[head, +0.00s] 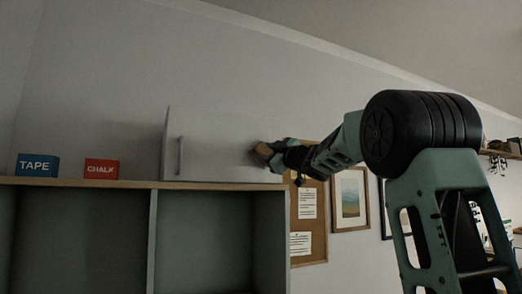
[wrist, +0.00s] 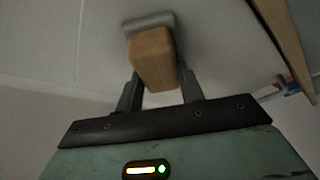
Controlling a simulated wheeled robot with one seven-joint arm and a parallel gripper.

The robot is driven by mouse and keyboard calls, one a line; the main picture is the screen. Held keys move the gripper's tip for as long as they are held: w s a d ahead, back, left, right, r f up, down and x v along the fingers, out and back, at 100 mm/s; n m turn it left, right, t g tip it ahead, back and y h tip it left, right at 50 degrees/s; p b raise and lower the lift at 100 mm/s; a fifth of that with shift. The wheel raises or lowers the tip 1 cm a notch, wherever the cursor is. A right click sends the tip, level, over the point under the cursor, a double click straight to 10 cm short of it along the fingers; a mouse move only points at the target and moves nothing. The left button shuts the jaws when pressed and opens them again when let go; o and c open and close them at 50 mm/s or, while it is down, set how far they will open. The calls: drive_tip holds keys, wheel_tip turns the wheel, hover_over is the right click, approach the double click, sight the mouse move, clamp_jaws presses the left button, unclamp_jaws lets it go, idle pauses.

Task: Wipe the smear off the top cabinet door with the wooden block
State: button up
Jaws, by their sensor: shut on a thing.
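The top cabinet door (head: 215,150) is a pale panel with a vertical handle (head: 180,156) near its left edge. My gripper (head: 272,153) is at the door's right part. In the wrist view, my gripper (wrist: 160,82) is shut on the wooden block (wrist: 152,58), with one finger on each side. The block's far end has a grey pad (wrist: 149,22), which is at or very near the pale surface; contact is hard to tell. A dark patch (head: 253,157) shows on the door beside the block; I cannot tell smear from shadow. The door behind the block is hidden.
A blue TAPE box (head: 37,165) and a red CHALK box (head: 101,169) stand on the shelf top (head: 135,184), left of the door. A corkboard (head: 313,225) with papers and a framed picture (head: 350,199) hang to the right, below my arm.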

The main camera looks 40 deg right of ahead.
drive_tip(key=shift+s+d, duration=0.15)
drive_tip(key=shift+d, duration=0.25)
drive_tip(key=shift+w+a+b, duration=0.65)
drive_tip(key=shift+a+b, duration=0.2)
drive_tip(key=shift+a, duration=1.35)
drive_tip(key=shift+w+a+b, duration=0.7)
drive_tip(key=shift+a+b, duration=0.1)
drive_tip(key=shift+a, duration=1.45)
drive_tip(key=shift+w+a+b, duration=0.65)
drive_tip(key=shift+a+b, duration=0.2)
drive_tip(key=shift+a, duration=1.35)
drive_tip(key=s+a, duration=0.1)
drive_tip(key=s, duration=0.4)
drive_tip(key=shift+s+a+b, duration=0.3)
drive_tip(key=shift+s+b, duration=0.1)
drive_tip(key=s, duration=0.2)
drive_tip(key=shift+s+a, duration=0.4)
